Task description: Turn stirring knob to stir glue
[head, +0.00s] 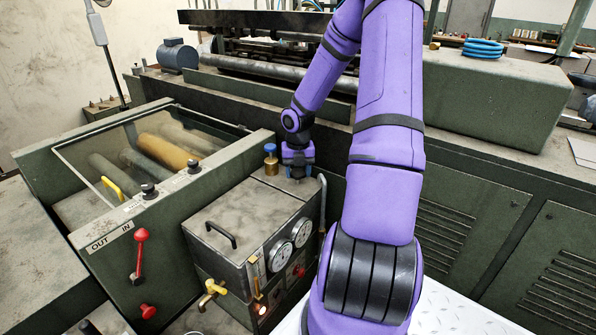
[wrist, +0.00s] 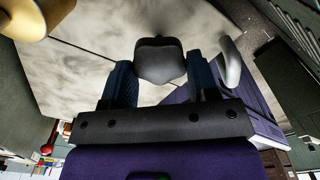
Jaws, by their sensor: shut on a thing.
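The stirring knob (wrist: 160,60) is a dark, rounded knob with lobes, seen in the wrist view against a worn metal top. My gripper (wrist: 160,80) is shut on it, with one blue-black finger at each side. In the head view my gripper (head: 297,170) points down at the back right of the top of the glue unit (head: 215,245), a grey-green box with two gauges. There the knob is hidden by my gripper.
A black handle (head: 221,235) lies nearer on the box top. A red lever (head: 140,250) is on the panel at left.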

